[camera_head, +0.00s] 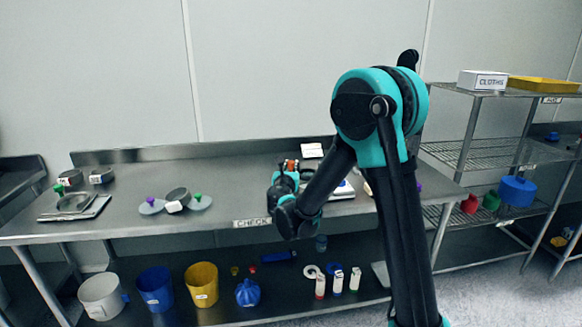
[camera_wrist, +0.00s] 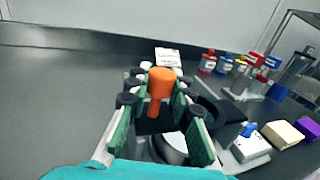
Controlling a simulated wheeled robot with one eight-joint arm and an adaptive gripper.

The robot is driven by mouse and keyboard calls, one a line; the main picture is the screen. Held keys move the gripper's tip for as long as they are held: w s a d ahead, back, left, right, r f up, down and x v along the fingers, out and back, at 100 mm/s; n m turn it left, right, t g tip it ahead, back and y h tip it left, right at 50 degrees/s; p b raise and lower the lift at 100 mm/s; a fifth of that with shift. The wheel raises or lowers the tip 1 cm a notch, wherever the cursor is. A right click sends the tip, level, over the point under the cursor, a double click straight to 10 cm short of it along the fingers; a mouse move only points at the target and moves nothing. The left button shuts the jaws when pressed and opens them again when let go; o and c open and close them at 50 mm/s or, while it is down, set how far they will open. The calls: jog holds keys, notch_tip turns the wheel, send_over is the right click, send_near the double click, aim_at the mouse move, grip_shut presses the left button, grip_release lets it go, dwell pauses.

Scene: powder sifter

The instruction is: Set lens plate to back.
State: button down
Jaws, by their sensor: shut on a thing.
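My gripper (camera_wrist: 162,84) is shut on an orange knob (camera_wrist: 160,78), which stands upright between the green finger pads in the wrist view. A black flat part (camera_wrist: 150,125) shows beneath the knob, and a black rounded part (camera_wrist: 217,116) shows to its right. I cannot tell which of these is the lens plate. A silver round part (camera_wrist: 172,148) lies lower down, partly hidden by the fingers. In the camera_head view my gripper (camera_head: 289,180) is over the right half of the steel bench, with the orange knob (camera_head: 291,165) at its far side.
A white base with a blue knob (camera_wrist: 250,131) stands right of the fingers, beside a cream block (camera_wrist: 282,134) and a purple block (camera_wrist: 308,128). Several coloured-capped bottles (camera_wrist: 235,65) stand behind. A white card (camera_wrist: 167,55) is at the back.

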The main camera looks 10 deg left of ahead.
jog(key=w+a, duration=0.3)
jog(key=w, duration=0.7)
jog(key=shift+w, duration=0.25)
jog(key=c, duration=1.3)
grip_release()
jog(key=s, duration=1.2)
jog(key=shift+a, duration=0.2)
